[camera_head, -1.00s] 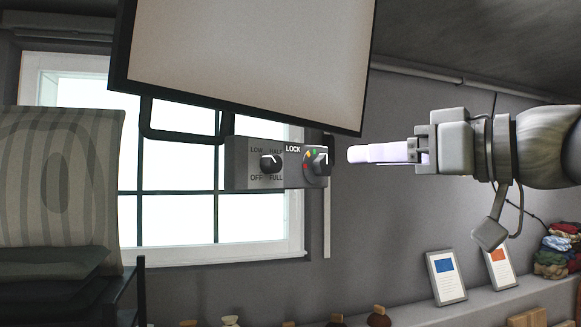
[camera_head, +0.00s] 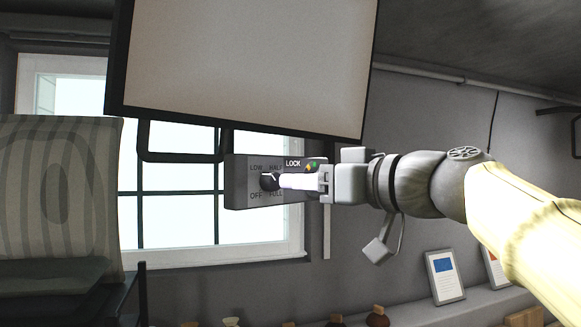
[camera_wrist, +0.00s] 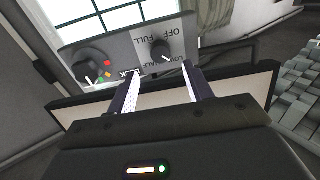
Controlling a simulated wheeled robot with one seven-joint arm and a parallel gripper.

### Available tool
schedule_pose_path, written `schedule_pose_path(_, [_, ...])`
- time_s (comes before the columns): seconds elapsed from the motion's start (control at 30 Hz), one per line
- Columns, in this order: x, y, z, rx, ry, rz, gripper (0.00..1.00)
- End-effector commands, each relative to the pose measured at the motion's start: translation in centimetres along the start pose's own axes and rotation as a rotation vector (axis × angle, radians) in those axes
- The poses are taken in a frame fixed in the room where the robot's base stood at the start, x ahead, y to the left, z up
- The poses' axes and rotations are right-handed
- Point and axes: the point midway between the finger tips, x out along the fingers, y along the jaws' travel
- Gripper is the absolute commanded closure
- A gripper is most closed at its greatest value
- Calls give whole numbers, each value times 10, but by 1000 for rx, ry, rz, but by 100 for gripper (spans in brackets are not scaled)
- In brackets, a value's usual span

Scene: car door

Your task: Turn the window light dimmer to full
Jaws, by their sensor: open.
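The dimmer knob (camera_head: 268,182) is a black round knob on a grey panel (camera_head: 239,193) marked LOW, HALF, OFF and FULL. In the wrist view the knob (camera_wrist: 161,50) appears upside down, and its white pointer is toward LOW. My gripper (camera_head: 284,182) reaches in from the right, its pale fingers overlapping the knob's right side in the head view. In the wrist view its two fingers (camera_wrist: 162,72) are open and empty, one to each side of the knob's line, with the knob just beyond the tips. Contact cannot be told.
A second knob (camera_wrist: 88,70) with coloured dots, by the LOCK label, sits beside the dimmer on the same panel; my gripper hides it in the head view. A large framed board (camera_head: 245,60) hangs just above. A bright window (camera_head: 180,215) is behind, with striped fabric (camera_head: 60,200) at left.

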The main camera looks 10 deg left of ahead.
Motion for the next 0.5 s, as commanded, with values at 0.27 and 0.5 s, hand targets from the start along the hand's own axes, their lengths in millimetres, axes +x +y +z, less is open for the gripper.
schedule_pose_path(0.27, [46, -1, -3, 2, -1, -4, 49])
schedule_pose_path(0.5, [59, 0, 0, 1, 0, -1, 49])
